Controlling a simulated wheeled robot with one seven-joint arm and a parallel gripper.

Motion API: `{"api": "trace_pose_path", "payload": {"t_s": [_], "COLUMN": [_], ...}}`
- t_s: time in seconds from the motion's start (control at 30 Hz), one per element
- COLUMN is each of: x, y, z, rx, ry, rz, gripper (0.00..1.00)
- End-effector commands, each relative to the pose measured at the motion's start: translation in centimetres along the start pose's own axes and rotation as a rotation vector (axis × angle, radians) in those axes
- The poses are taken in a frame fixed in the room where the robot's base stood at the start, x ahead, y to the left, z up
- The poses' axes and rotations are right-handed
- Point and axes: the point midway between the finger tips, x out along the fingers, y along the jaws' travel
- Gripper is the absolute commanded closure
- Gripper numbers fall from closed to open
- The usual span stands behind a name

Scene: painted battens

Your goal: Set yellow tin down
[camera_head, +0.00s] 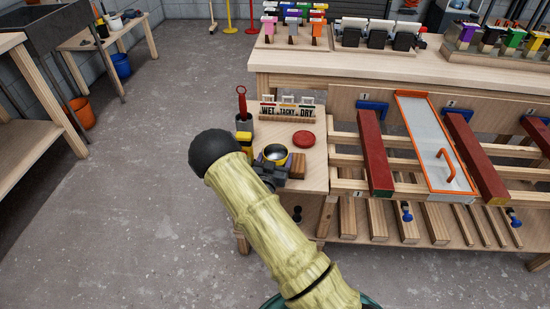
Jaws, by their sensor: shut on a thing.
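The yellow tin (275,154) is a small round open can with a dark inside and a yellow band. It is at the front left of the workbench, with my gripper (271,167) on its near side. My gripper is shut on the tin; my own arm and wrist hide most of the fingers. The tin looks upright. Whether its base touches the bench top (315,175) cannot be told.
A brown wooden block (297,166) is right beside the tin. A red lid (304,139) lies behind it, near a WET/TACKY/DRY sign (287,110). A red-handled tool (242,104) stands to the left.

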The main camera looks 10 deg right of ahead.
Motion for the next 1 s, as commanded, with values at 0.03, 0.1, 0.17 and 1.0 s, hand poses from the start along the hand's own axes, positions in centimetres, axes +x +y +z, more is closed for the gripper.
{"api": "trace_pose_path", "payload": {"t_s": [0.03, 0.1, 0.17, 1.0], "x": [0.0, 0.0, 0.0, -6.8], "y": [0.0, 0.0, 0.0, -0.1], "z": [0.1, 0.3, 0.2, 0.0], "rx": [0.000, 0.000, 0.000, -0.003], "ry": [0.003, 0.000, 0.000, -0.003], "rz": [0.000, 0.000, 0.000, -0.004], "gripper": [0.69, 0.24, 0.12, 0.04]}}
